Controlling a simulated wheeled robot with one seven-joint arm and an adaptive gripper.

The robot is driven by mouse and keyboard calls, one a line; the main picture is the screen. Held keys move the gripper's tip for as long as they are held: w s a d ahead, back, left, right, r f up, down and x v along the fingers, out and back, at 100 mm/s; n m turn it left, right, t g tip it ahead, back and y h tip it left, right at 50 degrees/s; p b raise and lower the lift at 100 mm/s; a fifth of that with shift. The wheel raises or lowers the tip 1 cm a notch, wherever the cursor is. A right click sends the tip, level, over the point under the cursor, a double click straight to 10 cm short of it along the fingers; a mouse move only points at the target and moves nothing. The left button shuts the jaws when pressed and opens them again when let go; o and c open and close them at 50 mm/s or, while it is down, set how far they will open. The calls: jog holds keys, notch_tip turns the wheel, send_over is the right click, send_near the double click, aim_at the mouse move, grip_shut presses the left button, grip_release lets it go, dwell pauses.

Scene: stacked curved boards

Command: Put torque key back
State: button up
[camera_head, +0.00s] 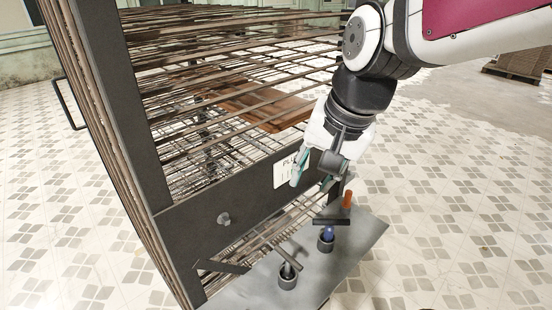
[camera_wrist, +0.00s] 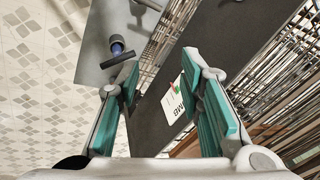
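A T-handled key with a blue shaft (camera_head: 327,232) stands in a dark round holder on a metal shelf (camera_head: 355,250). It also shows in the wrist view as a blue shaft (camera_wrist: 117,49) with a dark crossbar, beside the left finger. A second T-shaped key (camera_head: 287,270) stands in another holder, nearer and to the left. I cannot tell which is the torque key. My gripper (camera_head: 313,177) is open, above and behind the blue-shafted key. In the wrist view my gripper (camera_wrist: 160,65) has its teal pads wide apart with nothing held between them.
A tall rack of thin rods with a dark frame (camera_head: 110,110) stands beside the shelf. A white label (camera_head: 284,171) is on the frame, close to my fingers. An orange upright piece (camera_head: 347,199) stands by the blue key. A brown curved board (camera_head: 262,105) lies inside the rack.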

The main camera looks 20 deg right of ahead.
jog(key=s+a+r+n+t, duration=0.1)
jog(key=s+a+r+n, duration=0.2)
jog(key=s+n, duration=0.4)
jog(key=shift+a+r+n+t+h, duration=0.3)
jog(key=shift+a+r+n+h, duration=0.1)
jog(key=shift+n, duration=0.3)
dwell(0.5)
